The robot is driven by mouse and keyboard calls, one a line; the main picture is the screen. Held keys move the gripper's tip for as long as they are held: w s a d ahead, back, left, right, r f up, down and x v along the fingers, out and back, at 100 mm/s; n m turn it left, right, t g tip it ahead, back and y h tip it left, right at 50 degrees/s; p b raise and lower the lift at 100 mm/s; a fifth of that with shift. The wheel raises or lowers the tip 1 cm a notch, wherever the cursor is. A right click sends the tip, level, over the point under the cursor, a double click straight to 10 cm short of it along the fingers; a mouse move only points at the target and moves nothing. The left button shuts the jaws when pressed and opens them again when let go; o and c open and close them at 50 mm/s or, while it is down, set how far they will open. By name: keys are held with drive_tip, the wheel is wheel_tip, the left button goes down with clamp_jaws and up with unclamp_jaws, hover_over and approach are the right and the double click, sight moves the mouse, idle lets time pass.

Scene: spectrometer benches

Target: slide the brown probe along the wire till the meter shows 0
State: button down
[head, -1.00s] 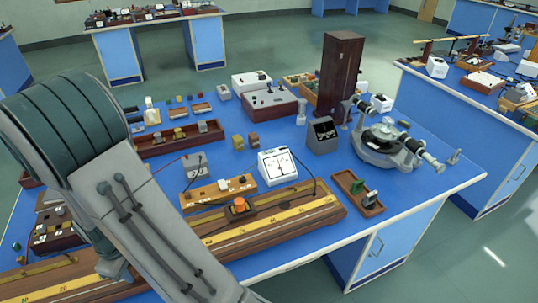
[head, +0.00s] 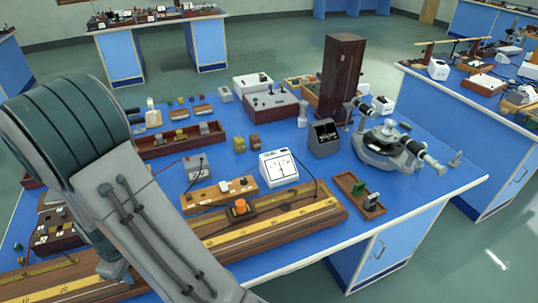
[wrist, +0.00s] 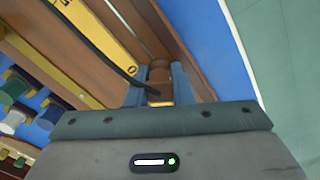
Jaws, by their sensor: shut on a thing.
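The brown probe (wrist: 159,88) stands between the two blue fingers of my gripper (wrist: 159,72) in the wrist view, and the fingers are shut on it. A black lead runs to it from the upper left. It is over the long wooden wire board (wrist: 175,35) with its yellow scale (wrist: 100,35). In the head view my arm hides the gripper and the probe. The board (head: 325,219) lies along the front of the blue bench. The white meter (head: 279,168) stands behind the board; its needle is too small to read surely.
A block with an orange knob (head: 240,207) sits on the board. A wooden terminal strip (head: 218,194) and a grey box (head: 195,167) stand behind it. A spectrometer (head: 390,150) and a small wooden tray (head: 358,193) are to the right. Blue bench top shows between them.

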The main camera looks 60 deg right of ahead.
drive_tip(key=shift+s+f, duration=0.15)
drive_tip(key=shift+s, duration=0.05)
drive_tip(key=c, duration=1.2)
unclamp_jaws()
drive_tip(key=shift+a, duration=0.1)
drive_tip(key=shift+w+d, duration=0.1)
drive_tip(key=shift+d, duration=0.15)
drive_tip(key=shift+a, duration=0.1)
drive_tip(key=shift+w, duration=0.1)
drive_tip(key=shift+w+r, duration=0.1)
drive_tip(key=shift+r, duration=0.5)
wheel_tip(320, 180, up, 13)
drive_tip(key=shift+f+b, duration=0.1)
drive_tip(key=shift+b, duration=0.2)
